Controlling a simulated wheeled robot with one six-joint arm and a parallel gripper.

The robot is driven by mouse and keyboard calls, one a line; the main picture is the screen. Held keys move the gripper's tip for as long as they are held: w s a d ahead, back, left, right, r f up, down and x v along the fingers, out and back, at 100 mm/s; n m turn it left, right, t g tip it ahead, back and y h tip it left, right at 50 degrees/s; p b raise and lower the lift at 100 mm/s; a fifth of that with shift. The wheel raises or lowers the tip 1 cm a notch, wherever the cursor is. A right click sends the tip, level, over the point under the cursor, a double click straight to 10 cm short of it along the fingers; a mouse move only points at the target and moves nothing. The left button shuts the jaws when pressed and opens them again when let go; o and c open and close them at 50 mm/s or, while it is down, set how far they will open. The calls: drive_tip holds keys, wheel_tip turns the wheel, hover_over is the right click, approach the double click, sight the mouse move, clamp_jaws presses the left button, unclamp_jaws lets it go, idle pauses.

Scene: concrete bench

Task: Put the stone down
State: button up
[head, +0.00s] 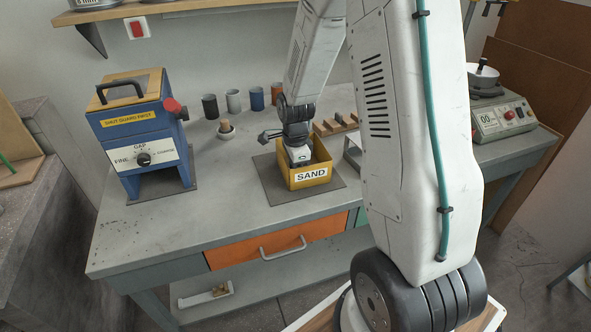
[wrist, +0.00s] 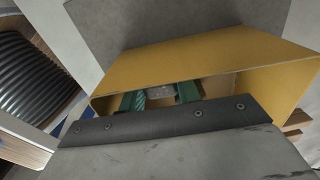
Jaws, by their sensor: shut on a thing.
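The yellow box marked SAND (head: 318,174) stands on a dark mat on the bench. My gripper (head: 300,156) reaches down into it from above, and the box hides its fingertips in the head view. In the wrist view, the yellow wall (wrist: 215,58) of the box rises around the green fingers of my gripper (wrist: 161,95). They are shut on a small grey piece, seemingly the stone (wrist: 160,91), inside the box. Most of the stone is hidden by the wrist housing, and I cannot tell whether it touches the box floor.
A blue grinder (head: 143,130) stands at the left of the bench. Several cups (head: 233,102) line the back, with a small mortar (head: 226,131) in front. Wooden blocks (head: 334,124) lie behind the box. A scale (head: 502,118) stands at the right. Bench space left of the mat is clear.

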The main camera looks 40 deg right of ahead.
drive_tip(key=o, duration=0.7)
drive_tip(key=shift+f, duration=0.1)
wheel_tip(320, 180, up, 12)
drive_tip(key=s+a+r+n, duration=0.7)
drive_tip(key=s+r+n, duration=0.2)
drive_tip(key=s+r, duration=0.1)
drive_tip(key=s+a+r+n, duration=0.2)
drive_tip(key=s+n, duration=0.4)
drive_tip(key=s, duration=0.1)
drive_tip(key=s+a+r+n+t, duration=0.1)
drive_tip(key=s+a+r+n, duration=0.1)
drive_tip(key=s+n, duration=0.4)
drive_tip(key=s+a, duration=0.1)
drive_tip(key=s, duration=0.1)
drive_tip(key=shift+s+a+n, duration=0.25)
drive_tip(key=shift+s+n, duration=0.05)
